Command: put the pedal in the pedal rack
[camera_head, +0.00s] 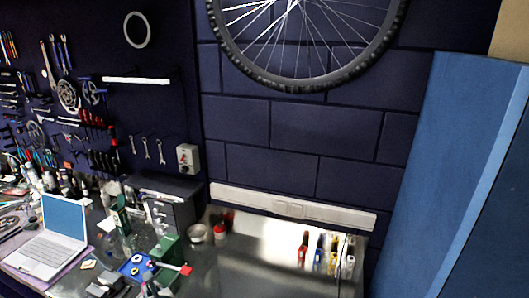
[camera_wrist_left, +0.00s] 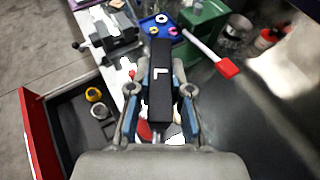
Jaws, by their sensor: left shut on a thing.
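The pedal (camera_wrist_left: 161,82) is a long black block with a white L-shaped mark on its face. In the left wrist view it sits between the two fingers of my left gripper (camera_wrist_left: 160,108), which is shut on it. The pedal points away from the wrist, and its near end is partly hidden between the fingers. It is held above the bench, with its far end in line with a blue tray in the picture. I cannot make out the pedal rack for sure in either view. My right gripper does not show.
The blue tray (camera_wrist_left: 151,29) holds small coloured rings. A green box (camera_wrist_left: 203,22), a red-ended tool (camera_wrist_left: 215,58) and a grey vise-like block (camera_wrist_left: 112,38) stand close by. An open red-fronted drawer (camera_wrist_left: 37,135) is at left.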

